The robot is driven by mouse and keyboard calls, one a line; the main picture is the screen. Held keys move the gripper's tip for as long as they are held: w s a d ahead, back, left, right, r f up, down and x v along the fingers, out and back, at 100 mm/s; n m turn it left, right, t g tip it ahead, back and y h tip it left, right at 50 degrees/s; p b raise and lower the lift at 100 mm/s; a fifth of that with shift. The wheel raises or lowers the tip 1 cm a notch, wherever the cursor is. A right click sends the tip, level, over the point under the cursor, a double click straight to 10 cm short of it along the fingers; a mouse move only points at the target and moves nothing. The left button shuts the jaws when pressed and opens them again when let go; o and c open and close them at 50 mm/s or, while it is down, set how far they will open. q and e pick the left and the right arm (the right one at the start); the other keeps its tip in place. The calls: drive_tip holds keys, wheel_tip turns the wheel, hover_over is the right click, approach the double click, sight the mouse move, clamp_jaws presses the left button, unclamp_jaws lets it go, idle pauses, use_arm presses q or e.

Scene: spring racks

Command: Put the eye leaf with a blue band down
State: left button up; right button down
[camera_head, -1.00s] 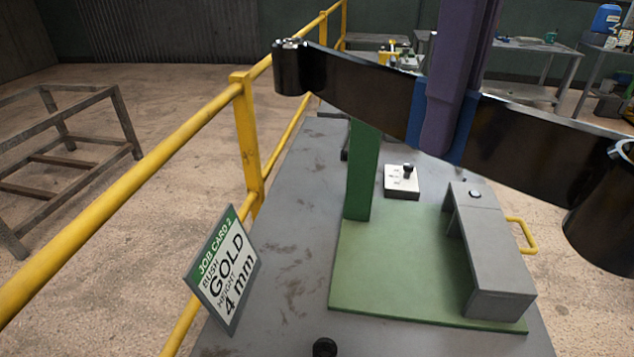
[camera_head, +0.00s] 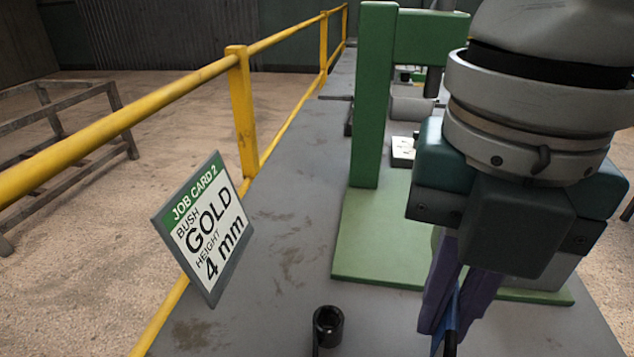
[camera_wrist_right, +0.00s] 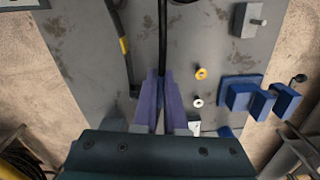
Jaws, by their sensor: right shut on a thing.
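My right gripper (camera_head: 458,315), with purple fingers, is low at the right of the head view and points down. It is shut on the dark eye leaf with a blue band (camera_head: 450,310). Only a narrow part of this leaf shows there, at the bottom edge. In the right wrist view the held leaf (camera_wrist_right: 162,35) is seen edge-on, a thin black strip running up from between the fingers (camera_wrist_right: 162,85). Whether it touches the grey bench (camera_head: 290,240) I cannot tell. My left gripper is not in view.
Another dark leaf with a yellow band (camera_wrist_right: 123,46) lies left of the held one. A yellow ring (camera_wrist_right: 200,73), a white ring (camera_wrist_right: 196,103) and a blue fixture (camera_wrist_right: 240,88) are to the right. A green press frame (camera_head: 371,100), job card (camera_head: 207,228) and yellow rail (camera_head: 240,110) stand around.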

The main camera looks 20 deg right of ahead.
drive_tip(key=shift+s+a+f+n, duration=0.1)
drive_tip(key=shift+s+f+n, duration=0.15)
drive_tip(key=shift+n, duration=0.25)
drive_tip(key=shift+s+f+n, duration=0.1)
drive_tip(key=shift+f+n, duration=0.2)
drive_tip(key=shift+n, duration=0.2)
drive_tip(key=shift+s+f+n, duration=0.1)
drive_tip(key=shift+f+n, duration=0.15)
drive_tip(key=shift+n, duration=0.05)
wheel_tip(320, 180, down, 20)
drive_tip(key=b, duration=0.4)
drive_tip(key=shift+r, duration=0.15)
drive_tip(key=c, duration=1)
unclamp_jaws()
drive_tip(key=shift+b, duration=0.3)
